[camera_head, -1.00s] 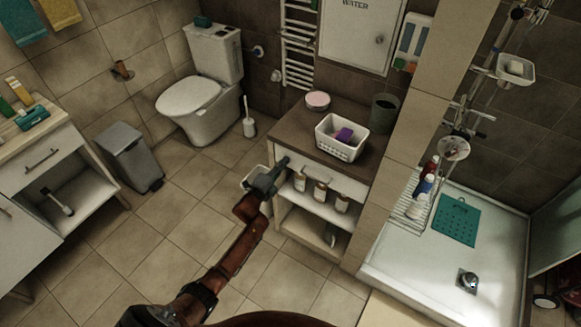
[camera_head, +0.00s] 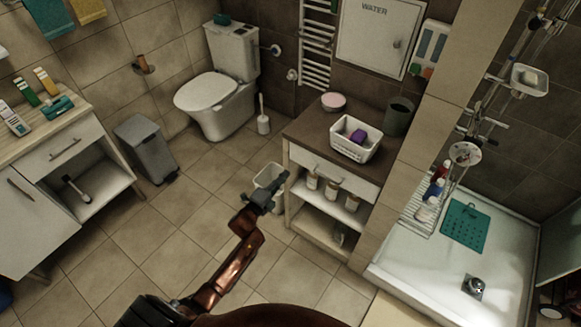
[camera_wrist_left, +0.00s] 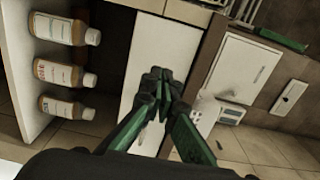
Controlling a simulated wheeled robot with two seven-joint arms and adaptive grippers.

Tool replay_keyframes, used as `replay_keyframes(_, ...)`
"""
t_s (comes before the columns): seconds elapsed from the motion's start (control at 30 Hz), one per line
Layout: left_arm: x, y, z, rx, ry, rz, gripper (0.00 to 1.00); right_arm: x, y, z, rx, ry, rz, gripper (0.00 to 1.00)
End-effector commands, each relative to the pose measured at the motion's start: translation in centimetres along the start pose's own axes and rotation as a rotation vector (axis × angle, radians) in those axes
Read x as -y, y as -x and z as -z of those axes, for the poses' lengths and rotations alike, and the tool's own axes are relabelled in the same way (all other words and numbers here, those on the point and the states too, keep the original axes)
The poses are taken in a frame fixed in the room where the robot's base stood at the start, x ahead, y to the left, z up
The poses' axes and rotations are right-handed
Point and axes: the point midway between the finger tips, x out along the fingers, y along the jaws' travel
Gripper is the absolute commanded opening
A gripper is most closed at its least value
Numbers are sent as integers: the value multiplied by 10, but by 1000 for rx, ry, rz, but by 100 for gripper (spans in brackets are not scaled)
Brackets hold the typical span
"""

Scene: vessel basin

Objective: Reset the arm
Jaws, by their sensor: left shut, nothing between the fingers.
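My left arm comes in from the lower left of the head view. Its dark gripper (camera_head: 280,184) is shut and empty, in front of the left edge of the cabinet (camera_head: 333,227) and partly over the small white bin (camera_head: 263,181). In the left wrist view the green fingers (camera_wrist_left: 158,76) meet at their tips, with the white drawer front (camera_wrist_left: 165,45) behind them. I cannot tell the exact gap to the cabinet. My right gripper is not in view.
The cabinet holds several brown bottles (camera_head: 332,189) on its open shelf and a white basket (camera_head: 352,150) on top. A grey bin (camera_head: 146,148) and toilet (camera_head: 213,100) stand at the back left. A shower tray (camera_head: 420,270) lies right. The floor (camera_head: 150,235) at left is clear.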

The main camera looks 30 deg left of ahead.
Motion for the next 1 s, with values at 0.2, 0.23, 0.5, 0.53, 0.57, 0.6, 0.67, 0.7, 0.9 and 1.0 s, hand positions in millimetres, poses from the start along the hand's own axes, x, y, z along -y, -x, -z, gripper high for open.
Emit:
replay_keyframes(0.2,0,33,0,0,0,0,0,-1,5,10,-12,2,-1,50)
replay_keyframes(0.23,0,35,0,0,1,0,0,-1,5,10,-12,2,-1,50)
replay_keyframes(0.5,-1,42,-1,1,0,0,0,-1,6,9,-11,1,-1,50)
replay_keyframes(0.53,-1,42,-1,1,0,0,0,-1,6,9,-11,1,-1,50)
replay_keyframes(0.57,-1,42,-1,1,1,-2,0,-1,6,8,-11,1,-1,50)
replay_keyframes(0.6,-4,43,-1,3,6,-7,0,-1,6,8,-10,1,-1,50)
replay_keyframes(0.67,-15,46,-2,9,25,-26,0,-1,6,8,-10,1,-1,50)
replay_keyframes(0.7,-27,49,-3,16,49,-48,0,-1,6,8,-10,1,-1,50)
replay_keyframes(0.9,-139,94,-9,106,271,-251,0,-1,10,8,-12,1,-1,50)
replay_keyframes(1.0,-204,131,-8,174,400,-368,0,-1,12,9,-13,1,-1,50)
